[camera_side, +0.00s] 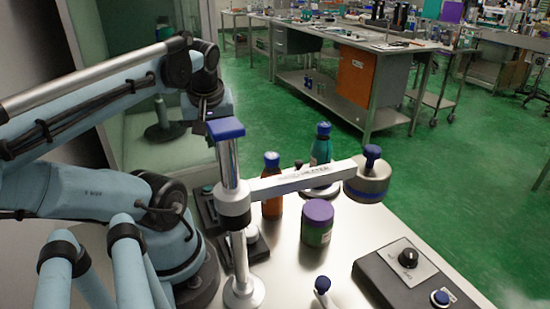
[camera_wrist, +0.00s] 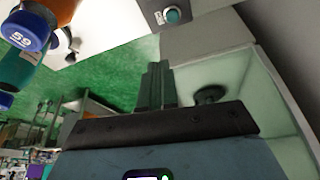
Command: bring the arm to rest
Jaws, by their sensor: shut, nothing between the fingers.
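My gripper (camera_side: 199,127) is up behind the blue-capped post of the sleeve applicator (camera_side: 232,170) in the side view, partly hidden by it. In the wrist view my gripper (camera_wrist: 155,85) shows as two dark fingers pressed together, with nothing held. The applicator's horizontal arm reaches right to a round grey head (camera_side: 367,183) with a blue knob. My gripper looks apart from the applicator and the bottles.
An amber bottle (camera_side: 272,190), a teal bottle (camera_side: 321,145) and a green jar with a purple lid (camera_side: 317,222) stand on the white table. A control box (camera_side: 412,275) with a dial sits at front right. A glass-fronted cabinet (camera_side: 130,60) is behind my arm.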

